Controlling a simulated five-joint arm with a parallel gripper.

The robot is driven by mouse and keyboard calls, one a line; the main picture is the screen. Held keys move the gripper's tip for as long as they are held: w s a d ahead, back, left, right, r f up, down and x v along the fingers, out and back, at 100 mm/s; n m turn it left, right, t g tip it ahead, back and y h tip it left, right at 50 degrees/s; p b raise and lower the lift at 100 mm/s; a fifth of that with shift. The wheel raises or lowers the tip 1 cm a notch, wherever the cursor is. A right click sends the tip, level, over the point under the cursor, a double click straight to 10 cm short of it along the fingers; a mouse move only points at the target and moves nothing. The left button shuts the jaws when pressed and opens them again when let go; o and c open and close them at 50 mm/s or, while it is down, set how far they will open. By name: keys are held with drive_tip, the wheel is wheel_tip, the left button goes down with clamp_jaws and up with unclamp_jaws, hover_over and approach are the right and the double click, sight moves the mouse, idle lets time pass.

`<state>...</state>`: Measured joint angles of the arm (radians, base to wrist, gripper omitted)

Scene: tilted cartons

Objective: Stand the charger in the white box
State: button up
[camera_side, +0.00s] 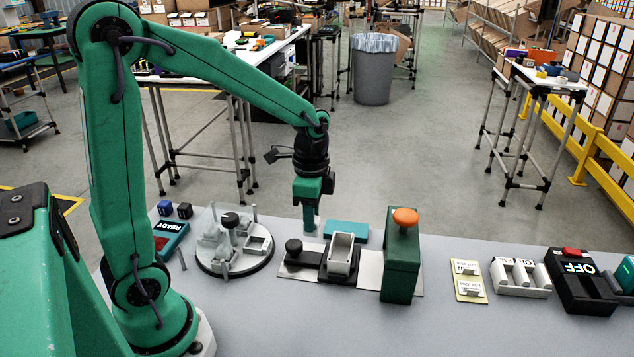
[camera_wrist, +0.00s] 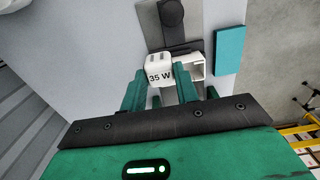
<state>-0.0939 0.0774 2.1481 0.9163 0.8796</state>
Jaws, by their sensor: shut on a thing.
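The charger (camera_wrist: 159,68), a small white block marked "35 W", is held between the fingertips of my gripper (camera_wrist: 161,82) in the wrist view. In the side view my gripper (camera_side: 311,222) points down behind the black knob, above the far part of the work surface. The charger cannot be made out clearly there. The white box (camera_side: 343,258) is open-topped and sits in a black holder to the right of and nearer than my gripper. In the wrist view the white box (camera_wrist: 197,72) shows just right of the charger, partly hidden by it and a finger.
A black knob (camera_side: 293,247) stands left of the box, and a green post with an orange button (camera_side: 402,255) stands right. A teal block (camera_side: 347,231) lies behind the box. A round fixture (camera_side: 234,250) is at left. Bare grey table (camera_side: 300,325) lies in front.

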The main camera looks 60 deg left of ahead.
drive_tip(key=w+d+f, duration=0.2)
drive_tip(key=w, duration=0.4)
drive_tip(key=shift+w, duration=0.3)
drive_tip(key=shift+f, duration=0.45)
drive_tip(key=shift+f, duration=3.2)
drive_tip(key=shift+f, duration=0.25)
drive_tip(key=o, duration=1)
drive_tip(key=c, duration=0.4)
drive_tip(key=shift+o, duration=0.2)
drive_tip(key=shift+r, duration=0.1)
